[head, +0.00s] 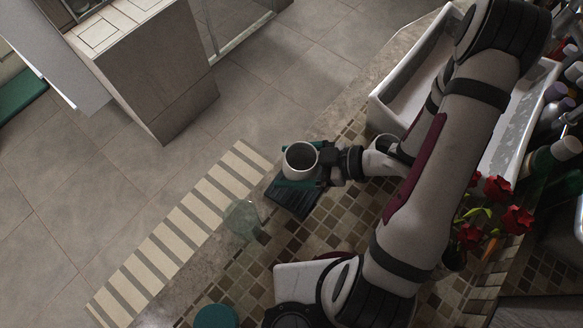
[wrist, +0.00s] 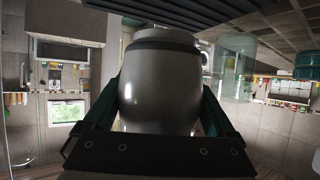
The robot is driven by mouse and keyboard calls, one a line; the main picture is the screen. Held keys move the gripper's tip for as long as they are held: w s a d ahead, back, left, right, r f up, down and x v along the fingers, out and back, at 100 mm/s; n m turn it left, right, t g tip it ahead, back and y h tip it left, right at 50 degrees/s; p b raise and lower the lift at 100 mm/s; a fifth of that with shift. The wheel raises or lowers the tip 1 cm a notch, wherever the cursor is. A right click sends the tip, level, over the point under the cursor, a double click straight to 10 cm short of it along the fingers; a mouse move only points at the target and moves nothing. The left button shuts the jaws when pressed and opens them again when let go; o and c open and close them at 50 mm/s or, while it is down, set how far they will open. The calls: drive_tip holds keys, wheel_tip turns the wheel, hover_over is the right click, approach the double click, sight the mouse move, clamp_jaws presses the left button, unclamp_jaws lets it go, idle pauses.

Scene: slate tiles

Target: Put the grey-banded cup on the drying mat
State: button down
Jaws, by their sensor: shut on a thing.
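The grey-banded cup (head: 300,160) is white, with its open mouth facing up in the head view. My gripper (head: 304,168) is shut on it, with green fingers at its sides. In the wrist view the cup (wrist: 160,90) fills the middle between the fingers, and its dark grey band shows near the top of the picture. The drying mat (head: 290,200) is dark and ridged, on the tiled counter below and partly hidden by cup and gripper. Its ridges also show at the top of the wrist view (wrist: 215,14). I cannot tell whether the cup touches the mat.
A clear glass (head: 242,219) stands just left of the mat. A teal round item (head: 215,317) is at the bottom edge. A white sink (head: 410,70), red flowers (head: 515,220) and bottles (head: 565,148) lie to the right. The counter edge runs diagonally beside the floor.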

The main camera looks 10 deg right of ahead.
drive_tip(key=shift+f, duration=1.55)
drive_tip(key=shift+f, duration=0.15)
unclamp_jaws()
drive_tip(key=shift+r, duration=0.25)
drive_tip(key=v, duration=1.2)
drive_tip(key=shift+f, duration=0.1)
